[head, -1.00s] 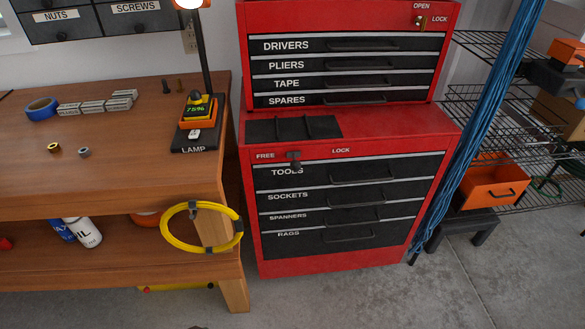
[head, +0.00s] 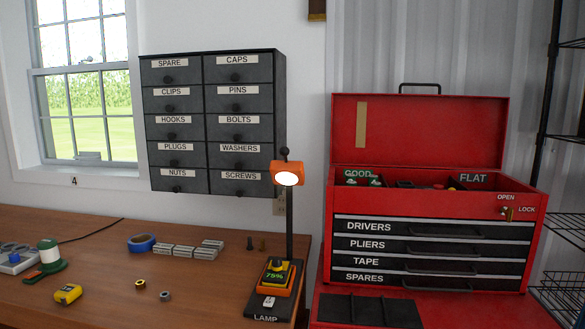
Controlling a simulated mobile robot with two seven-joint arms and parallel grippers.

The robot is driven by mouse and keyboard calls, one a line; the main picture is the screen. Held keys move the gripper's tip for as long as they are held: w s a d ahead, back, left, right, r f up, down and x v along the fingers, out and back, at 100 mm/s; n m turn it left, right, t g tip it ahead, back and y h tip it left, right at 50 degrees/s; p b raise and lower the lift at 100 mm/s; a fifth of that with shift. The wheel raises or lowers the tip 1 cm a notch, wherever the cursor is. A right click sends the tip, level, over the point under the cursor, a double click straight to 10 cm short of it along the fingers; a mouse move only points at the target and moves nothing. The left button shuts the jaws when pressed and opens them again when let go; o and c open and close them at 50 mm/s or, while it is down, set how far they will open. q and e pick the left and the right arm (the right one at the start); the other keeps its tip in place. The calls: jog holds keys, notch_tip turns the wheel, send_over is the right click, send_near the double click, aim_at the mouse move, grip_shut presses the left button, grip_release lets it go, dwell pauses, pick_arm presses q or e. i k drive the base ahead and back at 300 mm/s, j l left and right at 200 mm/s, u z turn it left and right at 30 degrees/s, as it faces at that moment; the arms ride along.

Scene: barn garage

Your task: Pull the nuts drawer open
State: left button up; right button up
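The nuts drawer (head: 178,180) is the bottom-left drawer of a dark grey wall cabinet (head: 281,110) in the head view. Its label reads NUTS and a small round black knob sits below the label. The drawer looks shut, its front level with its neighbours. The screws drawer (head: 240,186) is to its right and the plugs drawer (head: 175,155) is above it. Neither of my grippers is in the view.
Below the cabinet is a wooden bench (head: 110,285) holding a blue tape roll (head: 142,243), grey blocks (head: 186,251) and a yellow tape measure (head: 68,293). A lit lamp (head: 289,215) stands right of the nuts drawer. A red tool chest (head: 420,130) with its lid up is farther right.

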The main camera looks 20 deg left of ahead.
aim_at(189, 180)
jog(key=u, duration=1.4)
jog(key=i+j+u, duration=0.25)
jog(key=i+j, duration=0.15)
jog(key=j, duration=0.2)
